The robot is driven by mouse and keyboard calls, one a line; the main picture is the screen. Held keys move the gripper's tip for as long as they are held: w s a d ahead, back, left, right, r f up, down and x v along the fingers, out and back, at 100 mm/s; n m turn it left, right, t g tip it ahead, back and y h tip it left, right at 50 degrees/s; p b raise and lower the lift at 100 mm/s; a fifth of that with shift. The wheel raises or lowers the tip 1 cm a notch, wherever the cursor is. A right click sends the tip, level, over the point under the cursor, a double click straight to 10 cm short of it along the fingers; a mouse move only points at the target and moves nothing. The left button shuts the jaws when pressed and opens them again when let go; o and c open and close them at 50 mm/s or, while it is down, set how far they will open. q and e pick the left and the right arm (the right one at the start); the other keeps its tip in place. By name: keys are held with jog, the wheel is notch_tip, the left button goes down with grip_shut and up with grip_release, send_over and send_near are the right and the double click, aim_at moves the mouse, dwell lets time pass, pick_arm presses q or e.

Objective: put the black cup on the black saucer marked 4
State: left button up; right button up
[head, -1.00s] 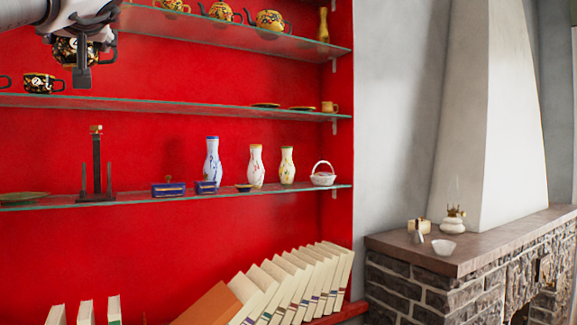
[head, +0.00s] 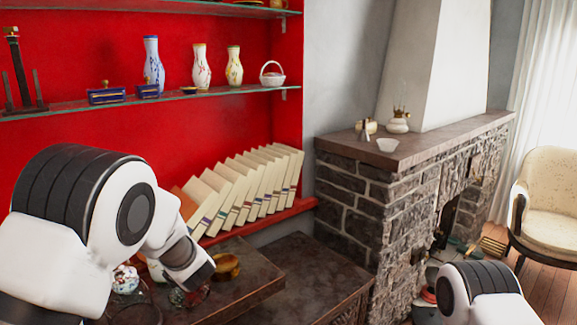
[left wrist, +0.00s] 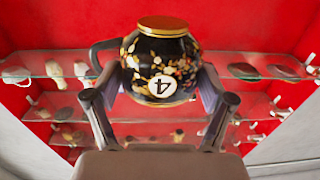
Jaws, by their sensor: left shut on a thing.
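The black cup (left wrist: 160,67) shows in the left wrist view, with a gold rim, coloured flecks, a dark handle at the left and a white disc marked 4, which appears upside down. My left gripper (left wrist: 160,92) is shut on its body, one finger on each side. In the head view my left arm crosses the lower left, and I cannot make out its gripper or the cup there. My right gripper is out of view; only part of that arm shows at the lower right. I cannot identify the black saucer marked 4 in either current view.
A dark wooden surface (head: 262,282) at lower left bears a golden-brown dish (head: 225,267) and glassy objects (head: 125,280), partly behind my arm. A glass shelf (head: 215,96) holds vases and a basket (head: 272,74). Leaning books (head: 245,187) stand below. A stone fireplace (head: 390,200) is at right.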

pick_arm(q)
jog(key=s+d+f+m+t+h, duration=0.2)
jog(key=s+d+f+m+h, duration=0.3)
jog(key=f, duration=0.6)
jog(key=s+d+f+m+t+h, duration=0.3)
jog(key=s+d+f+h, duration=0.35)
jog(key=f, duration=0.55)
jog(key=shift+h, duration=0.25)
jog(key=s, duration=0.1)
jog(key=s+r, duration=0.1)
jog(key=s, duration=0.1)
jog(key=s+r, duration=0.1)
jog(key=shift+s+d+r, duration=0.15)
jog(key=shift+r, duration=0.1)
jog(key=shift+f, duration=0.1)
